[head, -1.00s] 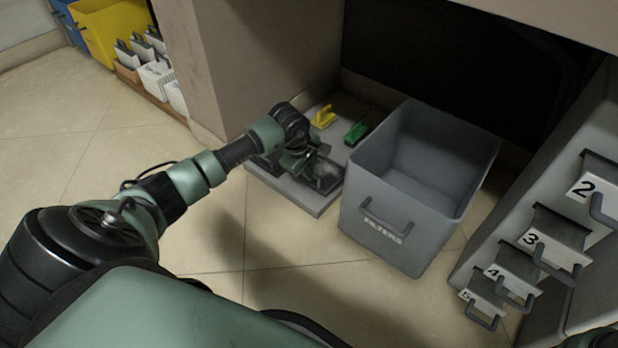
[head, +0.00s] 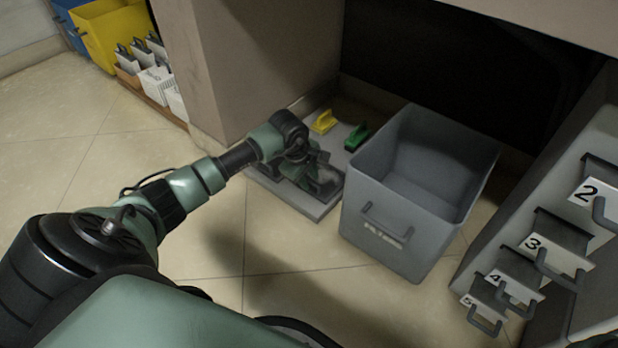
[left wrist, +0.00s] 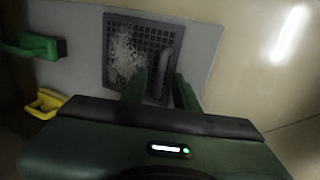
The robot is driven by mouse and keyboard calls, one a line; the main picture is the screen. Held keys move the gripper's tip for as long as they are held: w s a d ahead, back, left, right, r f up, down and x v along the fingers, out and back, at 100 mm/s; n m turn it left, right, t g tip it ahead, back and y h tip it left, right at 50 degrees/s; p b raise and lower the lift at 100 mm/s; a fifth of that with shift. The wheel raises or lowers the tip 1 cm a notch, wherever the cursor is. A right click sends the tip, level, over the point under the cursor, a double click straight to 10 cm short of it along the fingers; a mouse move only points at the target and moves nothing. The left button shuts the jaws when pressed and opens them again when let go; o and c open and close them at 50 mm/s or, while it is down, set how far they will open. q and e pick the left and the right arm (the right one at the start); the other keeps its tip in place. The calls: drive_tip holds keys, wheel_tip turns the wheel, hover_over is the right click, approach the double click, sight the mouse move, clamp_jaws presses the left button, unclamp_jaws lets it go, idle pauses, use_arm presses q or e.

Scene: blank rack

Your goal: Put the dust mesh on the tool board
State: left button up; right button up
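The dust mesh (left wrist: 117,45) is a dark grey grid panel with pale dust and a bar handle (left wrist: 166,62). In the left wrist view it lies flat on the light grey tool board (left wrist: 195,45). The board (head: 316,207) is on the floor in the head view, where my arm mostly hides the mesh. My left gripper (left wrist: 160,90) is open, its fingers apart at the handle's near end, with the handle between their lines. I cannot tell whether they touch it. The left gripper (head: 318,184) is low over the board in the head view. My right gripper is out of view.
A yellow tool (head: 323,121) and a green tool (head: 357,136) sit on the board's far side. A grey FILTERS bin (head: 385,235) stands close right of the board. A rack with numbered handled slots (head: 540,243) is at right. A wall block (head: 255,70) rises behind.

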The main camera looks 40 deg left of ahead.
use_arm(q)
drive_tip(key=p+v, duration=0.6)
drive_tip(key=v, duration=0.5)
drive_tip(key=shift+d+r+p, duration=0.1)
drive_tip(key=shift+p, duration=0.2)
